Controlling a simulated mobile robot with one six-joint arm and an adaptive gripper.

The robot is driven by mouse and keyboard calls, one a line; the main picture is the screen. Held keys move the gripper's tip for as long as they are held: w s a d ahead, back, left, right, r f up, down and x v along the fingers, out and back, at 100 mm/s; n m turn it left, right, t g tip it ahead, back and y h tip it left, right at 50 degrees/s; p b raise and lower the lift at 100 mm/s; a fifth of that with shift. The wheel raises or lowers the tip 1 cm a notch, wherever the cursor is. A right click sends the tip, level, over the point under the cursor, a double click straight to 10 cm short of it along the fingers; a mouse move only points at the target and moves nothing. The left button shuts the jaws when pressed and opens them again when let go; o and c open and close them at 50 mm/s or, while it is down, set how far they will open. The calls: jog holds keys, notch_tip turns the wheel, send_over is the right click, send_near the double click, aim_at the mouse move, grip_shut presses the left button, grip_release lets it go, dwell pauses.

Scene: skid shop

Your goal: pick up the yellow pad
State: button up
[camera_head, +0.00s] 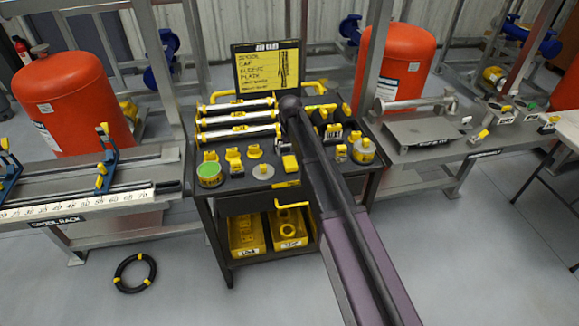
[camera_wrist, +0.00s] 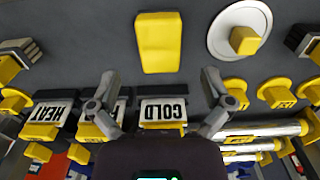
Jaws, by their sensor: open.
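The yellow pad (camera_wrist: 159,42) is a plain rounded block lying flat on the dark cart top, at the upper middle of the wrist view. In the head view the yellow pad (camera_head: 290,163) lies near the cart's front edge, just left of my arm. My gripper (camera_wrist: 158,76) has its two fingers spread wide with nothing held between them. In the wrist picture the pad lies above the fingertips, centred between them and apart from them.
A white disc with a yellow knob (camera_wrist: 240,32) sits close beside the pad. A block labelled COLD (camera_wrist: 163,110) and one labelled HEAT (camera_wrist: 48,113) stand near the fingers. Silver rods (camera_head: 237,118) lie on the cart (camera_head: 228,184). A sign (camera_head: 268,67) stands behind.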

aim_at(290, 161)
jog(key=shift+w+f+b, duration=0.1)
jog(key=shift+f+b, duration=2.5)
jog(key=shift+b, duration=0.05)
jog(key=c, duration=1.3)
jog(key=shift+o, duration=0.2)
jog(key=shift+r, duration=0.15)
